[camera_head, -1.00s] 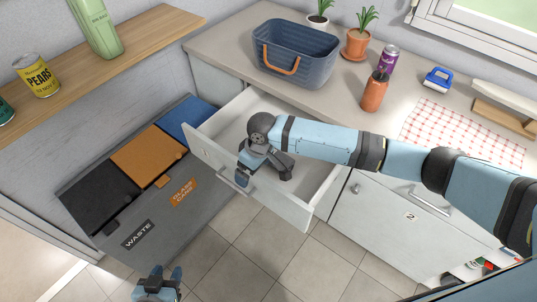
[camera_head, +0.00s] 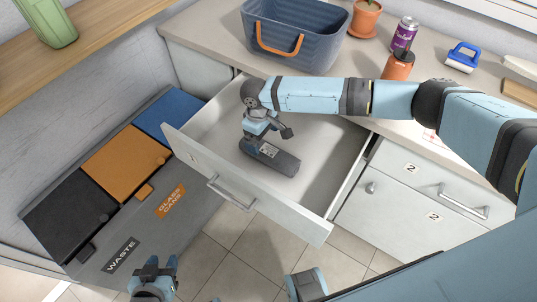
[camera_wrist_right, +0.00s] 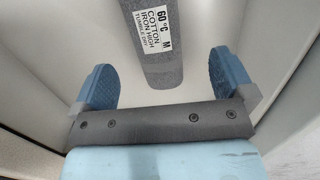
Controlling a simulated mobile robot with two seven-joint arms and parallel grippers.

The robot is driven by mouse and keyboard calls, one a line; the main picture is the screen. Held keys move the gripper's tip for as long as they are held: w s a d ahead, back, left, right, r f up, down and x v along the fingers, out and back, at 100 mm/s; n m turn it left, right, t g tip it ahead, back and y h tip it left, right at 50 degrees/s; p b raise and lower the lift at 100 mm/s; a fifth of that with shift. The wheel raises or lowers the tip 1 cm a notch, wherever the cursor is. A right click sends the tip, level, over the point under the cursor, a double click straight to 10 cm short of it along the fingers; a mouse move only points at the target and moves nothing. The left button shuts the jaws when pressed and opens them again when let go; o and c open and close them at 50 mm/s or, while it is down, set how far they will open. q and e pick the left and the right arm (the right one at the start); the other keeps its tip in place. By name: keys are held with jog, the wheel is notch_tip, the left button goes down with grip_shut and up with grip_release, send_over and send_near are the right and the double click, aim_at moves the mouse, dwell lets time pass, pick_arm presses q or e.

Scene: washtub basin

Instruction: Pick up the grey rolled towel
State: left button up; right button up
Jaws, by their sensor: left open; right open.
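The grey rolled towel (camera_head: 283,163) lies in the open drawer (camera_head: 325,160), with a white care label on its upper side. My right gripper (camera_head: 267,138) is inside the drawer, just above the towel, and partly covers it. In the right wrist view the towel (camera_wrist_right: 163,72) reaches from the top edge into the space between the spread blue fingers of my right gripper (camera_wrist_right: 163,85). Both fingers are apart from the towel there. My left gripper (camera_head: 153,268) is open and empty at the lower left, away from the drawer.
The drawer front (camera_head: 240,190) and its side walls surround the towel. A blue-grey basket (camera_head: 295,30) and an orange bottle (camera_head: 398,67) stand on the counter behind. Waste bins (camera_head: 125,160) stand left of the drawer. The rest of the drawer floor is bare.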

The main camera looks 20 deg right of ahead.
aim_at(268, 148)
notch_tip(268, 148, down, 4)
jog(key=shift+s+d+r, duration=0.1)
jog(key=shift+d+r, duration=0.05)
jog(key=shift+r, duration=0.1)
jog(key=shift+s+d+f, duration=0.15)
jog(key=shift+d+f, duration=0.05)
jog(key=shift+f, duration=0.65)
jog(key=shift+s+d+f, duration=0.15)
jog(key=shift+d+f, duration=0.05)
jog(key=shift+f, duration=0.7)
jog(key=shift+s+d+f, duration=0.15)
jog(key=shift+d+f, duration=0.05)
jog(key=shift+f, duration=0.65)
jog(key=c, duration=0.9)
